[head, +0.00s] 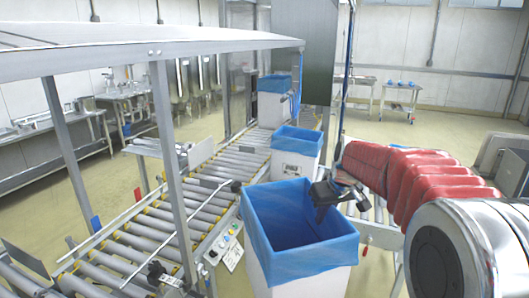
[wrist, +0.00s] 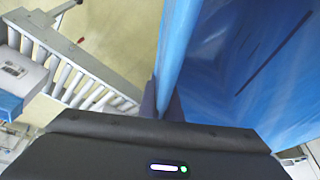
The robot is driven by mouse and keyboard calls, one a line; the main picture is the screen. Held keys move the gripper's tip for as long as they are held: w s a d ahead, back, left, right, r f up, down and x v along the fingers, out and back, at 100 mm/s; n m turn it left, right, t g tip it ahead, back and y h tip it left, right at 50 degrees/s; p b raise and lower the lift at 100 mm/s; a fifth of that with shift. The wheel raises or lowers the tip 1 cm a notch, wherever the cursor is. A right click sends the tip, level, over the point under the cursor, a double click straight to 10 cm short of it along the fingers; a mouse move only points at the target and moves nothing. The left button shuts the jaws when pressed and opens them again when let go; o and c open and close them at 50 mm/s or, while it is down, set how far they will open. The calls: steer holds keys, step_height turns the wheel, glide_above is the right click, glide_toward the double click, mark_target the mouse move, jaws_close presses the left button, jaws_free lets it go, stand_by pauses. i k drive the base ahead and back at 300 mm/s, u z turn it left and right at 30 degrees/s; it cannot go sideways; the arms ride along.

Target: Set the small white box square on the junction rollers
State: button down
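The nearest white box (head: 300,283) stands in front in the head view, its walls covered by a blue liner (head: 262,215). The liner fills much of the right of the wrist view (wrist: 250,60). My gripper (head: 322,205) is at the box's right rim, one finger inside the opening. In the wrist view my fingers (wrist: 162,102) sit close on either side of the lined wall and look shut on it. The junction rollers (head: 205,212) lie left of the box. The box's underside is out of view, so I cannot tell what it rests on.
Two more white boxes with blue liners stand behind on the conveyor, one close (head: 296,165) and one farther back (head: 270,108). A grey frame post (head: 172,165) rises by the rollers at left. A control panel (head: 226,243) sits at the rollers' near edge.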

mark_target(237, 163)
steer(key=u, duration=0.05)
steer(key=i, duration=2.1)
steer(key=u, duration=0.35)
steer(key=i, duration=1.4)
steer(key=u, duration=0.2)
